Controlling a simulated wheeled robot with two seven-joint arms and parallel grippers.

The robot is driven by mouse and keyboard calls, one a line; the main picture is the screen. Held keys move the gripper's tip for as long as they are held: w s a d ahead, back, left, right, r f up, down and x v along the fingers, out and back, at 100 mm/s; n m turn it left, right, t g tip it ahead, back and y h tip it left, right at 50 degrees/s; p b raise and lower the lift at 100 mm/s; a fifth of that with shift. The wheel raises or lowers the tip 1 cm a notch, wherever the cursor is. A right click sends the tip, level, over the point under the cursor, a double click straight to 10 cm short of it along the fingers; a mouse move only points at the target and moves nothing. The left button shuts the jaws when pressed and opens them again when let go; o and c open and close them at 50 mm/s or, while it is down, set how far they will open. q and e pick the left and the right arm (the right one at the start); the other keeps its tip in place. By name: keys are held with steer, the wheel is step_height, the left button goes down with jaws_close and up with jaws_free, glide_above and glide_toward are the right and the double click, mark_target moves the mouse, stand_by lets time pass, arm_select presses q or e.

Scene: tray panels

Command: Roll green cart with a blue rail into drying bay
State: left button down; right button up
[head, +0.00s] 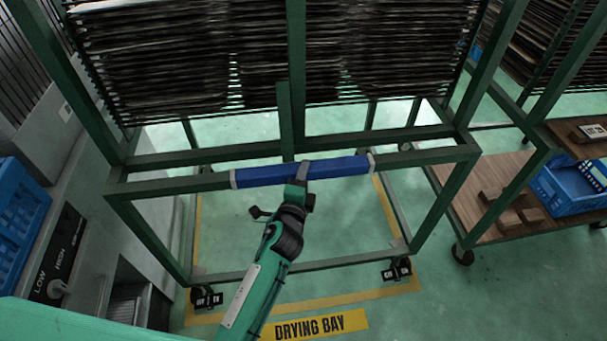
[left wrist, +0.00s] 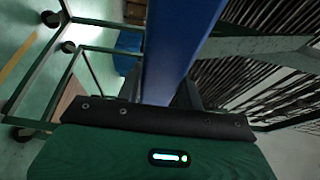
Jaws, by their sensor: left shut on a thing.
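The green cart (head: 345,260) is a tall metal frame with stacked dark trays (head: 310,50) on its upper racks. Its blue rail (head: 340,167) runs across the near side. My left gripper (head: 303,172) is shut on the rail near its middle. In the left wrist view the blue rail (left wrist: 178,50) rises from between the fingers. The drying bay is a yellow outline (head: 385,205) on the floor, with a yellow DRYING BAY label (head: 315,326) at its near edge. The cart's lower frame stands over this outline, its near casters (head: 397,272) close to the near line. My right gripper is not in view.
Another green cart with a wooden shelf (head: 462,205), brown blocks and a blue basket (head: 567,190) stands at the right. Floor at the lower right is clear.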

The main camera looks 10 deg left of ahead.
arm_select(q)
steer(key=c, duration=0.9)
jaws_free()
steer(key=shift+s+d, duration=0.1)
steer(key=shift+d, duration=0.05)
steer(key=s+a+b, duration=0.1)
steer(key=s, duration=1.2)
steer(key=shift+s+a+b, duration=0.3)
steer(key=shift+s, duration=0.05)
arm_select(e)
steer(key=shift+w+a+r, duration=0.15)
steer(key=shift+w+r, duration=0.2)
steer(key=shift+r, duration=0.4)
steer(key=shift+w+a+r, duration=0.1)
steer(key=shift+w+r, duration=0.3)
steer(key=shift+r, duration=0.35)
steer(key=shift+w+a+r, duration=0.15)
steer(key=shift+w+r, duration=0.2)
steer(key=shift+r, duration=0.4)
arm_select(q)
steer(key=shift+f, duration=0.1)
